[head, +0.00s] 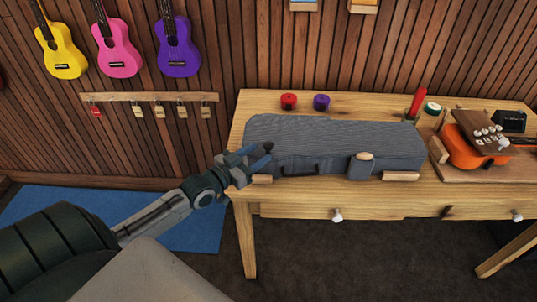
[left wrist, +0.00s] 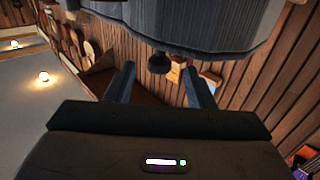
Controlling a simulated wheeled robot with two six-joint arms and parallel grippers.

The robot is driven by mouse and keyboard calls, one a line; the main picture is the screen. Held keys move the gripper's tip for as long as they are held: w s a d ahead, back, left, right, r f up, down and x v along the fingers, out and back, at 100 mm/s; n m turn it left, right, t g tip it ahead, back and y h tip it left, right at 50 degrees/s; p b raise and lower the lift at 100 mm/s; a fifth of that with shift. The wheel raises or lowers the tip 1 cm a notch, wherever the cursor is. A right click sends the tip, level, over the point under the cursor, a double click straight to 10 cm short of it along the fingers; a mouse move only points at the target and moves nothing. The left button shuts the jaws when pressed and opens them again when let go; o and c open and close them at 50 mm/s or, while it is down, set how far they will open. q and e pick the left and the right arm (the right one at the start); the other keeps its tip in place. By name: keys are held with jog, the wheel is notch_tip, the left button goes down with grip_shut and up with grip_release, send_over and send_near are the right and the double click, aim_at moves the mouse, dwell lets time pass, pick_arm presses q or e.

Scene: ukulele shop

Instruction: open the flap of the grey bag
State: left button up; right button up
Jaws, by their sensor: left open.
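The grey bag (head: 335,138) lies closed along the wooden table, its handle facing the front. A dark round knob (head: 268,146) shows at its left end. My left gripper (head: 256,161) is open at that end, close to the knob. In the left wrist view the bag (left wrist: 205,20) fills the top, with the dark knob (left wrist: 159,62) below its edge. The knob appears between the tips of my open left gripper (left wrist: 160,80), with space on both sides. I cannot tell how deep it lies between them. My right gripper is not in view.
The wooden table (head: 440,198) has drawers with white knobs. Red (head: 289,101) and purple (head: 321,102) round items sit behind the bag. An orange ukulele (head: 470,150) lies at the right. Wooden blocks (head: 400,176) stand at the bag's front. Dark floor is free before the table.

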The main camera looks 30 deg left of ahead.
aim_at(268, 147)
pick_arm(q)
jog(key=b+x, duration=0.2)
jog(key=x, duration=0.2)
jog(key=shift+w, duration=0.2)
jog(key=shift+w+d, duration=0.1)
jog(key=shift+w, duration=0.25)
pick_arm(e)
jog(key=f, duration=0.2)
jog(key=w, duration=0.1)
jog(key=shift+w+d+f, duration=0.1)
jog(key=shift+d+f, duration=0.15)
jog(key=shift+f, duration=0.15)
